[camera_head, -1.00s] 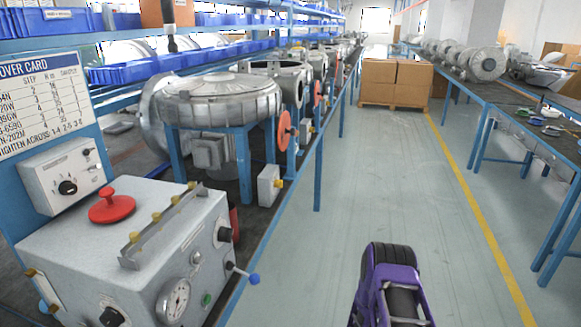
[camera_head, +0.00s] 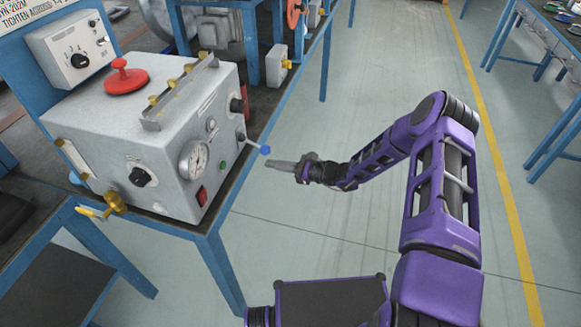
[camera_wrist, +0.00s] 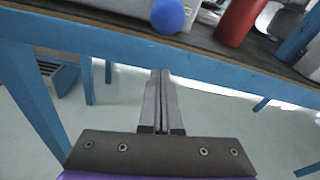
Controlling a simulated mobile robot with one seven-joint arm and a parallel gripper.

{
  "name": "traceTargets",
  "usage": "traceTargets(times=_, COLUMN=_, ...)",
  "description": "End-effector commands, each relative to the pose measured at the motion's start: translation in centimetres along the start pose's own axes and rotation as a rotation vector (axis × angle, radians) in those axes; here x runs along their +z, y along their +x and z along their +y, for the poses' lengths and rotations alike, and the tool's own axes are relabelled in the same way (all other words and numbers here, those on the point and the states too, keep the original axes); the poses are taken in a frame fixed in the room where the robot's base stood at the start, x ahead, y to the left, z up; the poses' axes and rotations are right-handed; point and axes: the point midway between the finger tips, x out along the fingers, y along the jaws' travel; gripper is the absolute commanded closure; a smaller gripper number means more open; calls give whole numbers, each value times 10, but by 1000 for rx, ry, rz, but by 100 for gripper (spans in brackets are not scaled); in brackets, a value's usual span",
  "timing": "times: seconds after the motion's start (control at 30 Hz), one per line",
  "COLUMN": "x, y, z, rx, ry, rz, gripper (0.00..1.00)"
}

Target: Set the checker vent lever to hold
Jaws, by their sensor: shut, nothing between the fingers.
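The checker (camera_head: 150,120) is a grey box on the bench at the left of the head view. Its vent lever (camera_head: 254,146) is a thin rod with a blue ball at its end, sticking out from the right side of the box towards my gripper. The blue ball (camera_wrist: 168,16) also shows at the top of the wrist view. My gripper (camera_head: 270,163) is shut and empty, just below and beside the ball in the head view, with a gap between them in the wrist view (camera_wrist: 160,75). I cannot read any lever position marks.
The checker's front carries a gauge (camera_head: 194,160), black knobs and a red switch (camera_head: 202,195). A red knob (camera_head: 126,80) stands on its top. The blue bench edge (camera_wrist: 200,65) lies ahead of the fingers. The aisle floor is clear.

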Motion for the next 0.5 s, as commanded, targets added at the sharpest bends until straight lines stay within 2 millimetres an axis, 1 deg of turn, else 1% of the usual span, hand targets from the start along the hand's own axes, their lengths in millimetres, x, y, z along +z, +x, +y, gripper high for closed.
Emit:
traceTargets(times=0.03, x=-1, y=11, z=1, rx=3, ry=0, rz=0, gripper=100)
traceTargets(times=0.1, x=14, y=4, z=-2, rx=-1, ry=-2, rz=2, gripper=100)
traceTargets(times=0.23, x=29, y=-2, z=-1, rx=-1, ry=-2, rz=2, gripper=100)
traceTargets(times=0.37, x=36, y=-4, z=-1, rx=-1, ry=-1, rz=1, gripper=100)
traceTargets(times=0.5, x=38, y=-5, z=0, rx=-1, ry=-1, rz=1, gripper=100)
